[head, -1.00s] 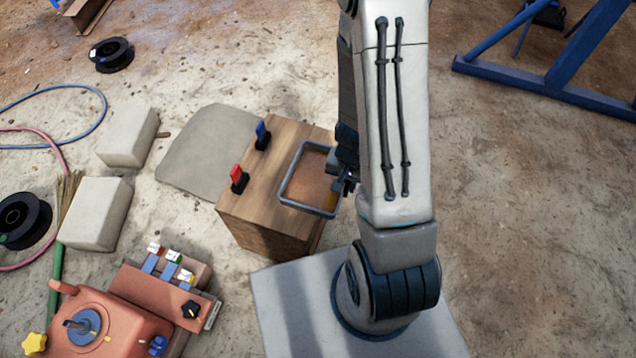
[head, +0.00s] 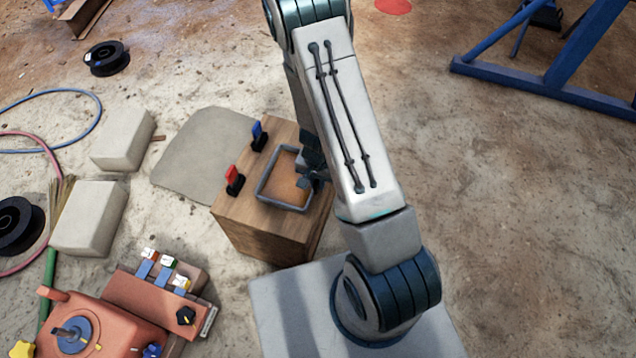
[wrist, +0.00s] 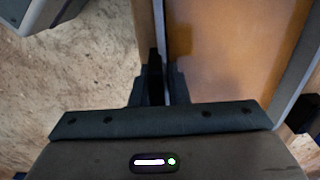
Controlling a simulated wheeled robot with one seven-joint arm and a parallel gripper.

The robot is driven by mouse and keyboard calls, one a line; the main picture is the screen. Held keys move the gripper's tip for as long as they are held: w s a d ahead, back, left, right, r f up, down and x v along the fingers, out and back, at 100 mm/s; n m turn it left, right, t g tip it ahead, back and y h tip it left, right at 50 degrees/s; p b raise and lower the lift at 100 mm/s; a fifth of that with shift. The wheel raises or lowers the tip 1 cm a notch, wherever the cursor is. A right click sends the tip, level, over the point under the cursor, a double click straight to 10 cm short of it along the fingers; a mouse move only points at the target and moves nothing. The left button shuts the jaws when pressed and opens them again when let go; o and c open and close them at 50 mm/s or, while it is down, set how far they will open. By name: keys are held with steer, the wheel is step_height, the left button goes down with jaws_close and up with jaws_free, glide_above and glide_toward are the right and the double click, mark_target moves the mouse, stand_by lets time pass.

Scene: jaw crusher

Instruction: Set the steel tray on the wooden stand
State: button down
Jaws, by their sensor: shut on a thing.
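The steel tray (head: 262,190), a shallow grey-rimmed square with a brownish inside, is over the top of the wooden stand (head: 235,212). From this angle I cannot tell whether it touches the wood. My gripper (head: 312,180) is at the tray's right side, partly hidden by my arm. In the wrist view my gripper (wrist: 162,85) is shut on the tray's rim, with the tray (wrist: 225,60) reaching up and to the right. The tray's near right corner is close to the stand's edge.
A red clip (head: 234,180) and a blue clip (head: 258,136) stand on the stand's left and back part. Pale blocks (head: 90,217) and an orange machine (head: 100,320) lie left. A blue frame (head: 560,80) stands at back right. The ground on the right is clear.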

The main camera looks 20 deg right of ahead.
steer(key=shift+r, duration=0.1)
steer(key=shift+f, duration=0.25)
steer(key=c, duration=1.4)
jaws_free()
steer(key=shift+r, duration=0.1)
steer(key=shift+r, duration=0.1)
